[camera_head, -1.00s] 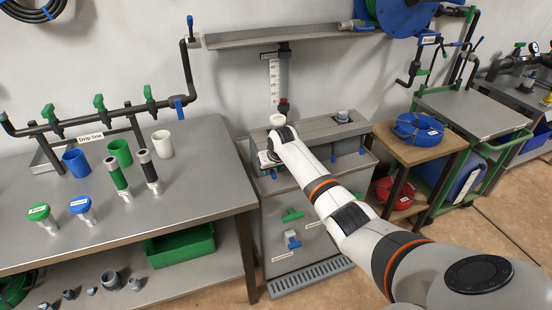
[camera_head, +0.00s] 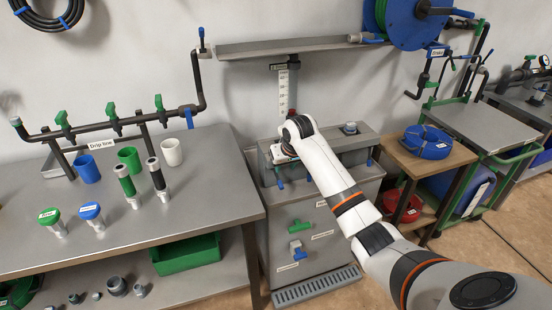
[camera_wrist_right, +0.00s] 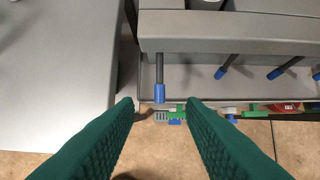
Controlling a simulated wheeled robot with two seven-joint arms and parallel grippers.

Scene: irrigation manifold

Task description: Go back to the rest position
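My right arm reaches from the lower right in the head view, and its right gripper (camera_head: 282,153) is over the front left part of the grey cabinet (camera_head: 315,220). The arm hides most of its fingers there. In the right wrist view the two green fingers (camera_wrist_right: 159,104) stand wide apart with nothing between them. A blue-tipped pipe (camera_wrist_right: 159,92) shows beyond the gap, in front of the cabinet; I cannot tell how far away it is. My left gripper is in neither view.
A green bin (camera_head: 187,254) sits below. A wooden stand (camera_head: 440,164) with a blue hose coil (camera_head: 427,141) is right of the cabinet. Floor shows at lower right.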

